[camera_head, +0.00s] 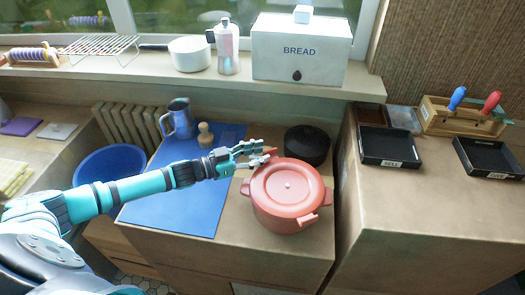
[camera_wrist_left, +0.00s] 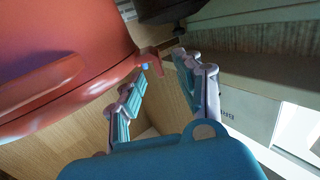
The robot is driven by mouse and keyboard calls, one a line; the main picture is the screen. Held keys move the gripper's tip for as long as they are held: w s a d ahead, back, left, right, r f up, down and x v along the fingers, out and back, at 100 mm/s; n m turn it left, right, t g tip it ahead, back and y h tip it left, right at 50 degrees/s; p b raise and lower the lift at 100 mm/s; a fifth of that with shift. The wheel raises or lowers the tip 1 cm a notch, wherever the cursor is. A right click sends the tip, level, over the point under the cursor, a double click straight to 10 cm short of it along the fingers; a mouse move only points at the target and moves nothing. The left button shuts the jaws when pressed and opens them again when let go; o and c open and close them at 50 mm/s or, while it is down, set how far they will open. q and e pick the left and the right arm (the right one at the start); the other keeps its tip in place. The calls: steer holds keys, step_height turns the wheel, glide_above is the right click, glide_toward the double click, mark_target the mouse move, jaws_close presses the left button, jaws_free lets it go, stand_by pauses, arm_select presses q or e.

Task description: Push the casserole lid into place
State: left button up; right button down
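The red casserole (camera_head: 288,217) stands on the brown counter. Its round red lid (camera_head: 288,186), with a small pale knob, lies on top; I cannot tell whether it is fully seated. My left gripper (camera_head: 268,153) is at the pot's far-left edge, with its fingers apart. In the left wrist view the casserole (camera_wrist_left: 60,50) fills the upper left. A small red tab (camera_wrist_left: 150,57) sticks out from it near the gap between the open fingers (camera_wrist_left: 157,78); I see no grip on it. My right gripper is not in view.
A black round pot (camera_head: 307,146) stands just behind the casserole. A blue mat (camera_head: 205,205) with a metal jug (camera_head: 179,119) and a wooden stamp-like piece (camera_head: 205,135) lies left. A white bread box (camera_head: 300,50) is on the sill. Black trays (camera_head: 388,147) sit right.

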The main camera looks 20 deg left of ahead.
arm_select(q)
steer(key=v, duration=0.2)
steer(key=shift+s+a+p, duration=0.3)
steer(key=shift+p, duration=0.1)
steer(key=v, duration=1.2)
stand_by(0.5)
